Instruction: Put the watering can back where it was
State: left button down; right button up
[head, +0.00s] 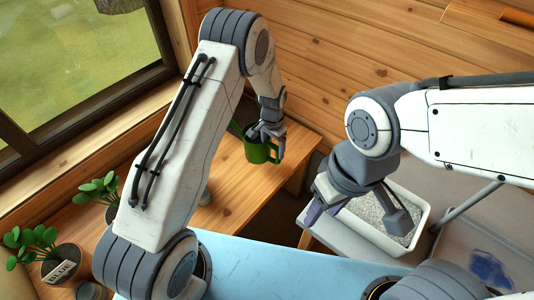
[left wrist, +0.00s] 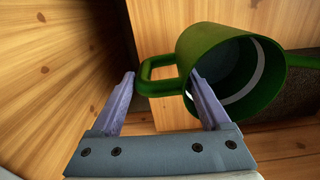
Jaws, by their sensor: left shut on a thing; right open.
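The watering can (head: 259,152) is green, with a loop handle, at the far end of the wooden bench by the window. My left gripper (head: 268,131) is shut on it. In the left wrist view, the can (left wrist: 236,75) shows its open mouth, with its handle between the fingers of my left gripper (left wrist: 163,100); one finger overlaps the mouth. I cannot tell whether the can touches the bench. My right gripper (head: 356,214) is open and empty, over the white tray of grey gravel.
The wooden bench (head: 238,196) runs under the window. Potted plants (head: 98,190) stand at its left, one pot with a label reading BLUE (head: 62,271). The white gravel tray (head: 420,240) is at the right. A light-blue surface (head: 270,265) lies in front.

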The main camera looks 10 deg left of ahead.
aim_at(268, 158)
pick_arm(q)
jog(key=shift+w+a+f, duration=0.25)
jog(key=shift+a+f, duration=0.15)
jog(key=shift+a, duration=0.1)
jog(key=shift+w+a+f, duration=0.2)
jog(key=shift+a+f, duration=0.15)
jog(key=shift+a, duration=0.1)
notch_tip(268, 158, down, 4)
jog(key=shift+r, duration=0.15)
grip_release()
jog(key=shift+f, duration=0.2)
